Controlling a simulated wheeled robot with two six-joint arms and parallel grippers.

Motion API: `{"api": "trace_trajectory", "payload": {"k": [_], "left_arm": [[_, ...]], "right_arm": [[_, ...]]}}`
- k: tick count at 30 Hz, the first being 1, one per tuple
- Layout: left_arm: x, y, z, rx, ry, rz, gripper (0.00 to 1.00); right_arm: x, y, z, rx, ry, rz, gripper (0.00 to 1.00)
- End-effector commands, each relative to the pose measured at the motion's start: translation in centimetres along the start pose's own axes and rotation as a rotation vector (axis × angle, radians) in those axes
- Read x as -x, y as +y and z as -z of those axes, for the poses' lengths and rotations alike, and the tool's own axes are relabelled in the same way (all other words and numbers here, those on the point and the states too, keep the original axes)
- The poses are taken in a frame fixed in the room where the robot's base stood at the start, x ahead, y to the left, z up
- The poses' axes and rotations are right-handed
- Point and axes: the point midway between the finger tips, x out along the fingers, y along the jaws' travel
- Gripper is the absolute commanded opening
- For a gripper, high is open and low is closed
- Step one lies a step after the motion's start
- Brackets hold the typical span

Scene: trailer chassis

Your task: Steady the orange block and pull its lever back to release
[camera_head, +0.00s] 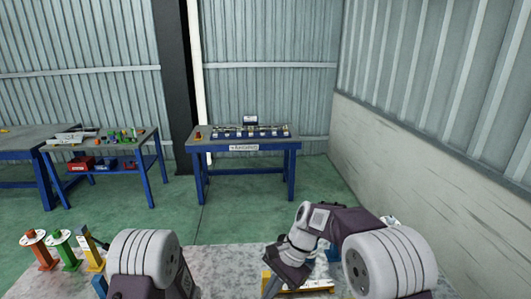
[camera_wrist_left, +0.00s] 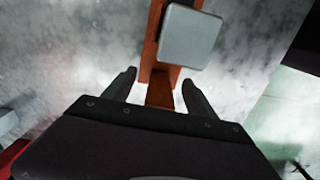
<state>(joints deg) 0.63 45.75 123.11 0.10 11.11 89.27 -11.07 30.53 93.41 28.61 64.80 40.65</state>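In the left wrist view an orange block (camera_wrist_left: 159,92), a narrow bar with a grey square plate (camera_wrist_left: 190,36) on it, lies ahead of my left gripper (camera_wrist_left: 158,88). The two dark fingers are open, one on each side of the bar's near part, with gaps showing. No lever can be made out there. My left gripper does not show in the head view. My right gripper (camera_head: 274,286) is low in the head view beside a yellow piece (camera_head: 310,287); its fingers are too small and hidden to read.
In the head view an orange post (camera_head: 42,252), a green post (camera_head: 68,252) and a yellow post (camera_head: 91,252) stand at the lower left. Beyond the grey near surface (camera_head: 222,260) are a blue workbench (camera_head: 243,147) and a parts-covered table (camera_head: 145,144).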

Motion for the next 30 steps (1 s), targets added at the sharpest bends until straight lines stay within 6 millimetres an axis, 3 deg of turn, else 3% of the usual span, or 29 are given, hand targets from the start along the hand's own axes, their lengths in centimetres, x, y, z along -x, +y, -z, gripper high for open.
{"api": "trace_trajectory", "payload": {"k": [5,22,30], "left_arm": [[0.8,0.0,0.0,0.0,0.0,0.0,0.65],[7.9,0.0,0.0,0.0,0.0,0.0,0.65],[8.0,0.0,0.0,0.0,0.0,0.001,0.65]], "right_arm": [[0.6,-0.1,-0.3,0.0,0.0,0.0,0.0],[6.2,-1.2,-2.8,0.0,0.0,0.0,0.0],[6.2,-1.2,-2.8,0.0,0.0,0.0,0.0]]}}
